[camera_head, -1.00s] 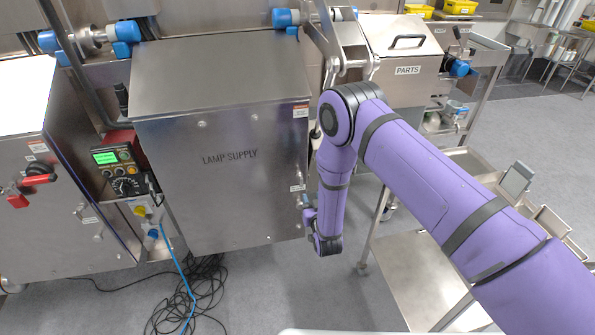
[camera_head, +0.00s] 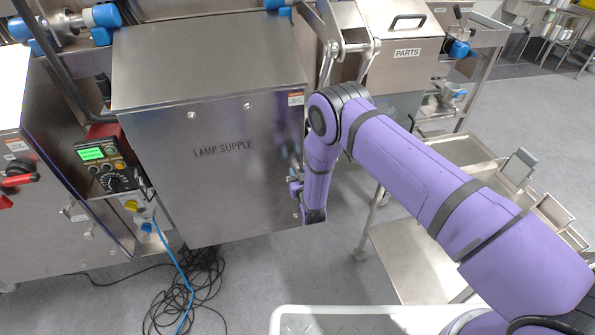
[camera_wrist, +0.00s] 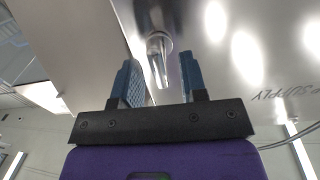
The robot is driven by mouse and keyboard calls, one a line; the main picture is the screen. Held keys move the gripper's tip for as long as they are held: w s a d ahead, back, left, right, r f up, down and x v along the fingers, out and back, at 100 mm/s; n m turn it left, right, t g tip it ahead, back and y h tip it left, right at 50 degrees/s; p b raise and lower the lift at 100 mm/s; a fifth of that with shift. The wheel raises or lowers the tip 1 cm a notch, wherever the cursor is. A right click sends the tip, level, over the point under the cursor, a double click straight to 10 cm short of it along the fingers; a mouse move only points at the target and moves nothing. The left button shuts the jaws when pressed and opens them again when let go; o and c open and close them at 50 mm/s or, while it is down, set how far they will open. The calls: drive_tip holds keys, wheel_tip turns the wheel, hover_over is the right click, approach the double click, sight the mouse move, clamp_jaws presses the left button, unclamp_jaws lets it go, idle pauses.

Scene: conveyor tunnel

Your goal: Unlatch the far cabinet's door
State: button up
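The steel cabinet marked LAMP SUPPLY (camera_head: 220,175) stands in the middle of the head view, its door shut. In the wrist view its door face (camera_wrist: 245,75) fills the right, with the lettering upside down. A small metal latch handle (camera_wrist: 159,46) juts from the door near its edge. My gripper (camera_wrist: 157,64) is open, with one blue finger on each side of the handle's end. I see gaps between the handle and both fingers. In the head view my gripper (camera_head: 294,178) is at the door's right edge, where my arm partly hides the latch area.
A nearer cabinet with a red handle (camera_head: 20,181) and a control box (camera_head: 104,165) are at the left. Black cables (camera_head: 190,290) lie on the floor below. A steel cart (camera_head: 415,260) stands at the right under my arm. A PARTS bin (camera_head: 405,62) is behind.

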drive_tip(key=shift+w+a, duration=0.2)
drive_tip(key=shift+w, duration=0.4)
clamp_jaws()
